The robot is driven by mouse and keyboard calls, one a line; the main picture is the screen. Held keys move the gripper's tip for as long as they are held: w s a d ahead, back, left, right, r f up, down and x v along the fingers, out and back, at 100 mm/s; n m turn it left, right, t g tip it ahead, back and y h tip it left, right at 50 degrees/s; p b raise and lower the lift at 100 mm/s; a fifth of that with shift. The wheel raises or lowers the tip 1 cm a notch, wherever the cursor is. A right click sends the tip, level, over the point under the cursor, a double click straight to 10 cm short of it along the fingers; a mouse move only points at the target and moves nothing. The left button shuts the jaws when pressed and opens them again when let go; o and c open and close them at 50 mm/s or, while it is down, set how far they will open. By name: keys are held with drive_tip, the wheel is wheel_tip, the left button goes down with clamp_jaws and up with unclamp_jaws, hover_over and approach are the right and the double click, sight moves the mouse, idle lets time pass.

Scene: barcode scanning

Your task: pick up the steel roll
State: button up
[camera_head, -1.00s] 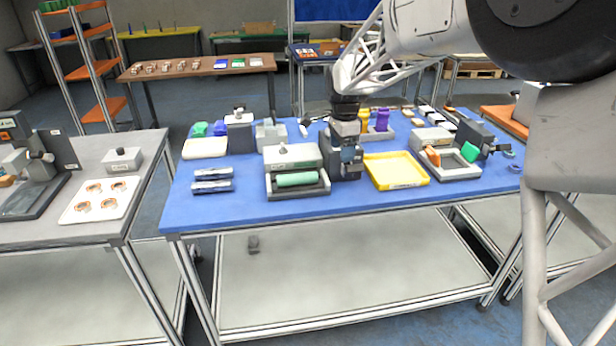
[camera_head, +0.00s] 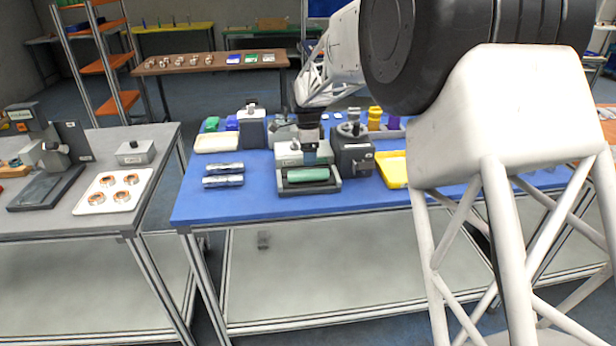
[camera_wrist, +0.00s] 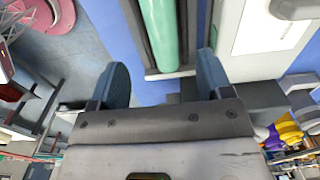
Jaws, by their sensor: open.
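Two steel-coloured rolls lie side by side on the left of the blue table, a farther steel roll (camera_head: 223,168) and a nearer one (camera_head: 222,181). Both are apart from my gripper, which is to their right. My gripper (camera_head: 309,158) points down above the grey device with the green roll (camera_head: 308,174). In the wrist view my gripper (camera_wrist: 161,74) is open, with nothing between its two fingers. The green roll (camera_wrist: 159,30) shows there in its holder, beyond the fingertips. The steel rolls do not show in the wrist view.
A dark grey machine (camera_head: 353,150) stands close on the right of my gripper. A yellow tray (camera_head: 392,172) is partly hidden by my arm. A white tray (camera_head: 216,143) lies behind the steel rolls. The table around the steel rolls is clear.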

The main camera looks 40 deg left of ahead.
sight(308, 171)
drive_tip(key=shift+f, duration=1.2)
drive_tip(key=shift+w+f, duration=0.15)
drive_tip(key=shift+f, duration=2.5)
drive_tip(key=shift+a, duration=0.1)
drive_tip(key=c, duration=1.2)
drive_tip(key=shift+r, duration=0.2)
